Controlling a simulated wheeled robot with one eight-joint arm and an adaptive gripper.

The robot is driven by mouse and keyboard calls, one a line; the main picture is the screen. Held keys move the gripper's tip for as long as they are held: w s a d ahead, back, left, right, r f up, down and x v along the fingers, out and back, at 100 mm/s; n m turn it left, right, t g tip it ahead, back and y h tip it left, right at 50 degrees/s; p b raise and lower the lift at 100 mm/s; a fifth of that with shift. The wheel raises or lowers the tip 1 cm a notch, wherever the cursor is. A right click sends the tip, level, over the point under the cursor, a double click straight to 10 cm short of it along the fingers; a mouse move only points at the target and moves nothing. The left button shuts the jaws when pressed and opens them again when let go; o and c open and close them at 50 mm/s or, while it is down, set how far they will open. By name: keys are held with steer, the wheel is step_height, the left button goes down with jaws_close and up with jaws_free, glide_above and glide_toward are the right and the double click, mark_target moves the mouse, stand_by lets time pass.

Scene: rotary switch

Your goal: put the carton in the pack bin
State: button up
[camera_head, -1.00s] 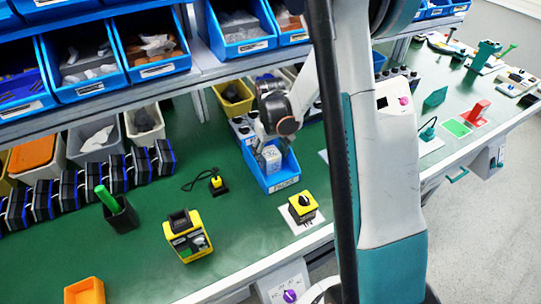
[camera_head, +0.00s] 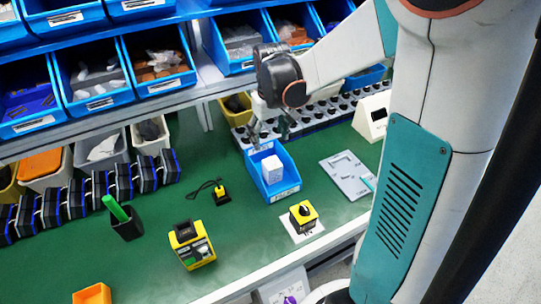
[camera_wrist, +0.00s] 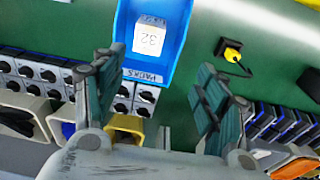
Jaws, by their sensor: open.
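The carton (camera_head: 272,168) is a small white box standing inside the blue pack bin (camera_head: 285,188) on the green bench. In the wrist view the carton (camera_wrist: 149,39) shows dark print on its face and sits within the bin (camera_wrist: 172,12), apart from my fingers. My gripper (camera_head: 271,135) is above the back end of the bin, with its fingers spread and nothing between them.
A yellow rotary switch (camera_head: 303,215) stands right of the bin, and a small yellow-and-black device (camera_head: 221,194) left of it. Rows of black-knobbed switches (camera_head: 335,108) are behind. Blue shelf bins (camera_head: 160,62) hang above.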

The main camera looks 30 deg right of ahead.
steer(key=s+a+r+t, duration=0.3)
steer(key=s+a+r, duration=0.1)
steer(key=s, duration=0.4)
steer(key=s+a+r+t, duration=0.3)
steer(key=s+r, duration=0.3)
steer(key=s, duration=0.3)
steer(key=shift+s+a+r, duration=0.3)
steer(key=shift+a, duration=0.55)
